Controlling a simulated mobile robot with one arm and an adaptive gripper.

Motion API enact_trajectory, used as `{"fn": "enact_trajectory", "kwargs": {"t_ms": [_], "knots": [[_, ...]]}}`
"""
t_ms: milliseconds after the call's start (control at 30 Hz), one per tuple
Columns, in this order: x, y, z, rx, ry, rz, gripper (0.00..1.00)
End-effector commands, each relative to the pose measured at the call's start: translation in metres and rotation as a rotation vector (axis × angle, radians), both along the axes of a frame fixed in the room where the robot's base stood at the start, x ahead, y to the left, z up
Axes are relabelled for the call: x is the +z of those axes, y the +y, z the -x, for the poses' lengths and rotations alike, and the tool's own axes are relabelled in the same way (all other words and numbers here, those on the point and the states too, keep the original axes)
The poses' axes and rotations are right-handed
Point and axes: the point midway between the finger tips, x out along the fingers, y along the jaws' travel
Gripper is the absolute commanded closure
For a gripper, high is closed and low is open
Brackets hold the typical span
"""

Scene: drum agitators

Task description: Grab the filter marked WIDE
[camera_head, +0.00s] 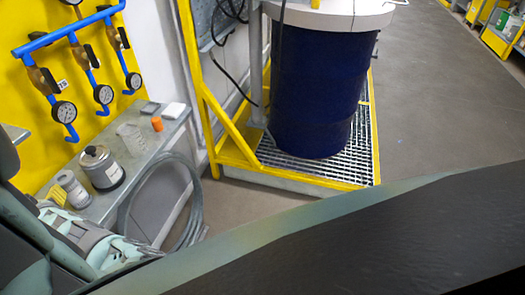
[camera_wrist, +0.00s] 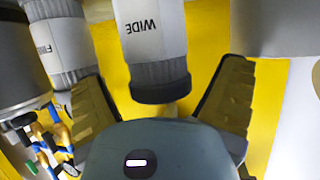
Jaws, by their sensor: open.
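The filter marked WIDE (camera_wrist: 150,35) is a white cylinder with a dark ribbed end, at the top middle of the wrist view. Its lettering appears upside down. My gripper (camera_wrist: 160,85) is open, with one finger on each side of the filter's dark end. I see no finger touching it. A second white filter (camera_wrist: 55,42), with a partly readable label starting with FIN, stands to the left, near my left finger. In the head view, a small pale cylinder (camera_head: 73,189) stands on the bench by my arm; I cannot read its label there.
The grey bench (camera_head: 145,160) also holds a metal canister (camera_head: 102,169), a clear beaker (camera_head: 131,138) and an orange item (camera_head: 157,124). A coiled hose (camera_head: 183,215) hangs at its edge. Blue pipes with gauges (camera_head: 103,94) are above. A blue drum (camera_head: 318,95) stands on a yellow-edged grating.

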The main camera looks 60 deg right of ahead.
Motion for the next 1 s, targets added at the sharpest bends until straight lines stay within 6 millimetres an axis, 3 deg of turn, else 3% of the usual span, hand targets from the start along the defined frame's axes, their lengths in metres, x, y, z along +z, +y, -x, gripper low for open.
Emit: {"fn": "enact_trajectory", "kwargs": {"t_ms": [200, 900, 1000], "knots": [[0.0005, 0.0008, -0.0003, 0.001, 0.000, -0.002, 0.08], [0.0007, 0.0002, -0.0004, 0.000, -0.001, -0.002, 0.80], [0.0009, 0.0002, -0.0005, -0.001, -0.001, -0.002, 0.81]]}}
